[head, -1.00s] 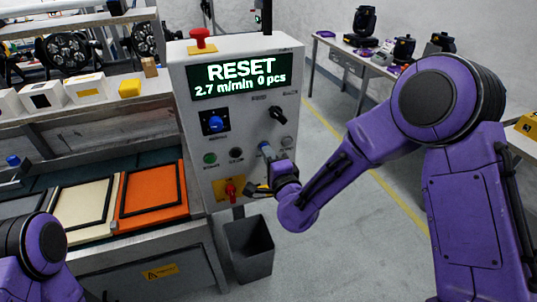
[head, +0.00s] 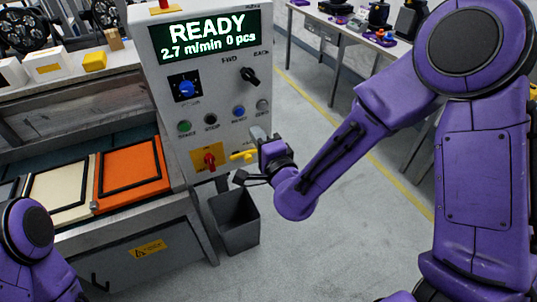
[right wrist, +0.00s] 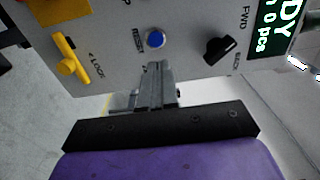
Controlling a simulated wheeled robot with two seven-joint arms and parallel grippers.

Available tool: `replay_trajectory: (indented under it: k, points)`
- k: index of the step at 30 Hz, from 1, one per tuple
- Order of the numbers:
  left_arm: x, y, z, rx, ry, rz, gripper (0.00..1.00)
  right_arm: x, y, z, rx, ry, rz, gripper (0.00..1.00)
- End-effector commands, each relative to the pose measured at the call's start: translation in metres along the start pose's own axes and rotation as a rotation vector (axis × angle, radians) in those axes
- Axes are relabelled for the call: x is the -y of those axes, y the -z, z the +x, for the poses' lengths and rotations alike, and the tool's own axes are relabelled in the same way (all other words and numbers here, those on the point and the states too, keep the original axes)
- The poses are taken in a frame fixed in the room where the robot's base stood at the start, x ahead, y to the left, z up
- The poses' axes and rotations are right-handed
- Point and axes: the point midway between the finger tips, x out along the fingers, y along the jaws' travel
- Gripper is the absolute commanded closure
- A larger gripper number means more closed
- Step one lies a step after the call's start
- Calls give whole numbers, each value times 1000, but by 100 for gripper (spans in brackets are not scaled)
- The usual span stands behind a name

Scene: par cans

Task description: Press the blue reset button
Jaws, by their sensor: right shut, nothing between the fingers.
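The blue reset button (head: 238,112) is on the grey control panel (head: 165,125), right of the green and black buttons. It also shows in the right wrist view (right wrist: 155,39), straight beyond the fingertips, with a RESET label beside it. My right gripper (head: 257,133) is shut and empty. Its fingertips (right wrist: 157,68) are just in front of the panel, below and to the right of the button in the head view, with a visible gap to it. The panel display (head: 205,38) reads READY, 2.7 m/min, 0 pcs. My left gripper is out of view; only part of that arm shows.
A red switch (head: 209,160) on a yellow plate and a yellow handle (head: 243,156) are low on the panel. A blue dial (head: 185,87) and black selector knob (head: 250,76) are above. A grey bin (head: 236,222) stands below. Open floor lies to the right.

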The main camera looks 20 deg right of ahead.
Motion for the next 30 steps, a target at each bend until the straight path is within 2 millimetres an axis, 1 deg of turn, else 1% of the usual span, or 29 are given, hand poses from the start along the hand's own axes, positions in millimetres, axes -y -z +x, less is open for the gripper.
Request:
replay_trajectory:
  k: [1,3,4,5,6,9,12,19,30]
  points:
    - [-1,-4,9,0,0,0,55,-5,-2,-12,5,-1,-1,100]
    - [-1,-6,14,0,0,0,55,-5,-3,-30,8,-1,0,100]
    - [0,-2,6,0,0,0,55,1,-4,-34,8,-3,-3,100]
    - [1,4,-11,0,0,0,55,9,-4,-36,8,-7,-8,100]
    - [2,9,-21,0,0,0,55,8,-4,-38,7,-8,-11,100]
    - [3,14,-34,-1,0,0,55,6,-4,-46,7,-7,-9,100]
    - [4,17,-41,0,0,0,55,3,-3,-52,7,-6,-5,100]
    - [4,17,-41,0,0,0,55,-2,-3,-56,5,-4,-1,100]
    - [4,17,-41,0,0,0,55,-2,-3,-55,5,-4,-1,100]
